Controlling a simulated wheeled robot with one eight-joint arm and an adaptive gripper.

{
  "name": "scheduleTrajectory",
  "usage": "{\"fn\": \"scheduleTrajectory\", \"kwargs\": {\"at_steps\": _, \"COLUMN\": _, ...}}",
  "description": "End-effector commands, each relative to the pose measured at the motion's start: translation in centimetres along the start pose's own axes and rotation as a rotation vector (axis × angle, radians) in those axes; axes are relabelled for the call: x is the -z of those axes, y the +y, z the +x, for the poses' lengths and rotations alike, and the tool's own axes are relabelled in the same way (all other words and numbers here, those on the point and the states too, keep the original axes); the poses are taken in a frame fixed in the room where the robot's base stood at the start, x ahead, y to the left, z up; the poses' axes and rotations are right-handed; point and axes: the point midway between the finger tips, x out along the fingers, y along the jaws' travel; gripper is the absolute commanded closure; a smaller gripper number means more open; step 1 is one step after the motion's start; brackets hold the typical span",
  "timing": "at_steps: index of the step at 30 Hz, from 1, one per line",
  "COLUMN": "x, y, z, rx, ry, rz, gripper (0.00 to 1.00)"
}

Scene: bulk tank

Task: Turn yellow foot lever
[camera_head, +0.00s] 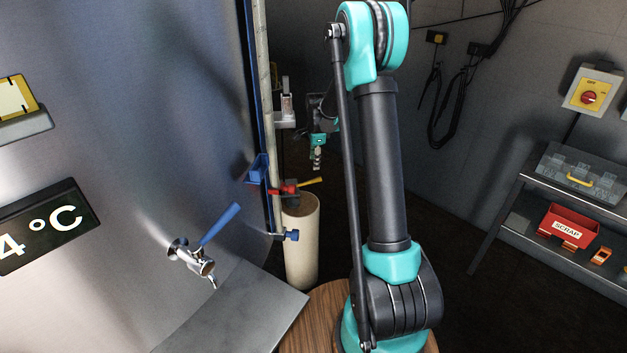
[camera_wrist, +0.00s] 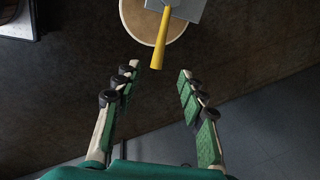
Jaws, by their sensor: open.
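The yellow foot lever (camera_head: 312,182) sticks out to the right of a red valve part above a pale round post in the head view. It also shows at the top of the wrist view (camera_wrist: 160,40), pointing down the picture. My gripper (camera_wrist: 158,68) is open and empty, and the lever's free end shows between its two fingertips there. I see no contact, and cannot tell how far apart in depth they are. In the head view my gripper (camera_head: 317,165) hangs just above the lever's right end.
The pale post (camera_head: 301,240) stands beside the large steel tank (camera_head: 130,130). A blue-handled tap (camera_head: 205,245) sticks out of the tank. A shelf at right holds a red scrap bin (camera_head: 568,228). Dark floor lies clear between shelf and post.

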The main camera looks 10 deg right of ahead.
Motion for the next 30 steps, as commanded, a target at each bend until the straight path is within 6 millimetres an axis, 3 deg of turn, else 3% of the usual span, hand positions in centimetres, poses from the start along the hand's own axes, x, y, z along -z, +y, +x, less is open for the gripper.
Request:
{"fn": "scheduleTrajectory", "kwargs": {"at_steps": 18, "x": 0.0, "y": 0.0, "z": 9.9, "rx": 0.000, "ry": 0.000, "rz": 0.000, "gripper": 0.59}}
{"fn": "scheduleTrajectory", "kwargs": {"at_steps": 24, "x": 0.0, "y": 0.0, "z": 11.4, "rx": 0.000, "ry": 0.000, "rz": -0.001, "gripper": 0.59}}
{"fn": "scheduleTrajectory", "kwargs": {"at_steps": 30, "x": 0.0, "y": 0.0, "z": 11.8, "rx": 0.000, "ry": 0.000, "rz": -0.001, "gripper": 0.59}}
